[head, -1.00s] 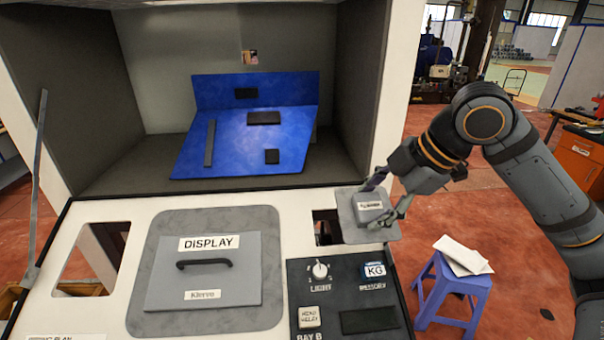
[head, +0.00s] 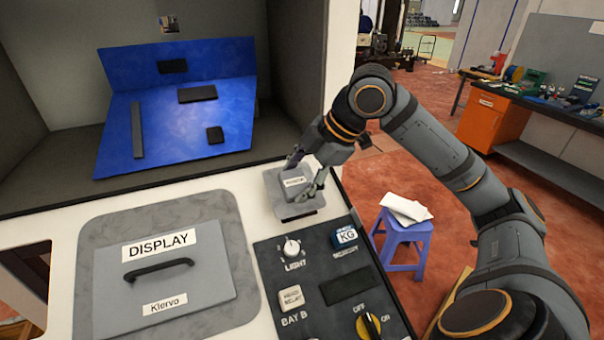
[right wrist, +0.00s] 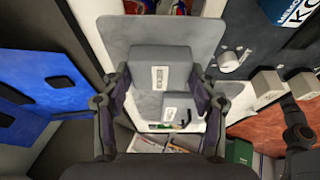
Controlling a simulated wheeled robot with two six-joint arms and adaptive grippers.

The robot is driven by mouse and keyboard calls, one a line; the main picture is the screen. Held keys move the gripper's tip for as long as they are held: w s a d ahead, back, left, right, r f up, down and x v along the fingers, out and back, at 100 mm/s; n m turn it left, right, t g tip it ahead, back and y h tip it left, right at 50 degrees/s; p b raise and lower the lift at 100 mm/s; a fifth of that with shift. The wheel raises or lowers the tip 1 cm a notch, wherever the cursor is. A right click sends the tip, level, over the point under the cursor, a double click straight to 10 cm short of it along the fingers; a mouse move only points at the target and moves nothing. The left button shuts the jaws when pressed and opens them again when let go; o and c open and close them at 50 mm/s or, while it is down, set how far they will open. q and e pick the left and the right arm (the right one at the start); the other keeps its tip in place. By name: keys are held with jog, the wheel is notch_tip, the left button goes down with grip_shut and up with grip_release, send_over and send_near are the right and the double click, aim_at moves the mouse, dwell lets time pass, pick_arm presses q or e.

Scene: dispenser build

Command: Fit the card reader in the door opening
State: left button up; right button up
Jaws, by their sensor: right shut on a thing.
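The card reader (head: 284,200) is a grey plate with a raised, labelled block. It is at the upper right of the white door panel (head: 181,186), above the black control panel. My right gripper (head: 305,180) is shut on its block; in the right wrist view the fingers hold the block (right wrist: 160,72) from both sides. The plate covers the door opening in the head view, and a dark edge shows under its lower rim. I cannot tell whether it is seated or just above the panel. My left gripper is not in view.
The DISPLAY cover (head: 163,275) with a black handle lies left of the reader. The control panel (head: 335,258) with knobs and buttons is just below. The blue board (head: 180,110) stands in the cabinet behind. A blue stool (head: 402,232) stands at the right.

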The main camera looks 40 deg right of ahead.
jog(key=shift+d+f, duration=0.2)
jog(key=shift+f, duration=0.45)
jog(key=shift+d+f, duration=0.2)
jog(key=shift+f, duration=0.15)
jog(key=shift+w+f+b, duration=0.35)
jog(key=shift+f, duration=0.25)
jog(key=shift+w+f, duration=0.2)
jog(key=shift+a+f, duration=0.1)
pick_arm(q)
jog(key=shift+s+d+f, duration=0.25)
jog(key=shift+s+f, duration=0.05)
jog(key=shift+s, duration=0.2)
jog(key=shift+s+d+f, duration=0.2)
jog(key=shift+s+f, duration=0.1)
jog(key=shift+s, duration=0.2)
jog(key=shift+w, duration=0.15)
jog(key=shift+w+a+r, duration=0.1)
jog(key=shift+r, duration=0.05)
